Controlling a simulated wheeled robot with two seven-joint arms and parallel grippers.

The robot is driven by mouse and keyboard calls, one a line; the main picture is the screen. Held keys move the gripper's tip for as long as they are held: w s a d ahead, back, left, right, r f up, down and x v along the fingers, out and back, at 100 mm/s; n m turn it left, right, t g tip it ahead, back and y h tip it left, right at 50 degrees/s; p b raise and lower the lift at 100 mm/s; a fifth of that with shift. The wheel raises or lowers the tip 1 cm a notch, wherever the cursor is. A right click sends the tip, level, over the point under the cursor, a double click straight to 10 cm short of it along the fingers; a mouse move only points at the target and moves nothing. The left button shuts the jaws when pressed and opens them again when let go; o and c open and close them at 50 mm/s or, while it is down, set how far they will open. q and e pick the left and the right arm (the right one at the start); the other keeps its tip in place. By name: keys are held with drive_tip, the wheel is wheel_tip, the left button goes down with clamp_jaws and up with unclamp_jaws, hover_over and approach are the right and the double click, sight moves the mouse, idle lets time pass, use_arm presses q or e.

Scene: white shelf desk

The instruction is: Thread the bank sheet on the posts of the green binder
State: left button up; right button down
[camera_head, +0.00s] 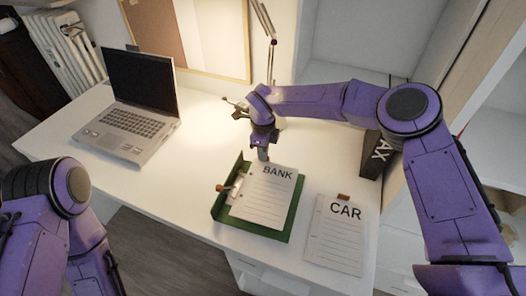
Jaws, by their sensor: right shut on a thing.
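The white sheet marked BANK (268,197) lies over the open green binder (288,234) on the desk. Green shows along its lower and right edges and at the left. My right gripper (262,157) is at the top edge of the BANK sheet, shut on it. Metal fittings (236,187) show along the sheet's left edge, with a small brown knob (219,188) beside them. I cannot tell whether the posts pass through the sheet's holes. My left arm is at the lower left, and its gripper is out of view.
A white sheet marked CAR (336,238) with a brown tab lies right of the binder. A dark box lettered AX (377,157) stands behind it, partly hidden by my right arm. An open laptop (130,108) and a desk lamp (271,45) are further back. Left of the binder is clear.

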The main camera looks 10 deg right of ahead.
drive_tip(key=shift+f+b, duration=0.75)
drive_tip(key=shift+f, duration=0.55)
idle(1.2)
drive_tip(key=c, duration=1.2)
unclamp_jaws()
wheel_tip(320, 180, up, 11)
drive_tip(key=shift+f+b, duration=0.2)
drive_tip(key=shift+b, duration=0.3)
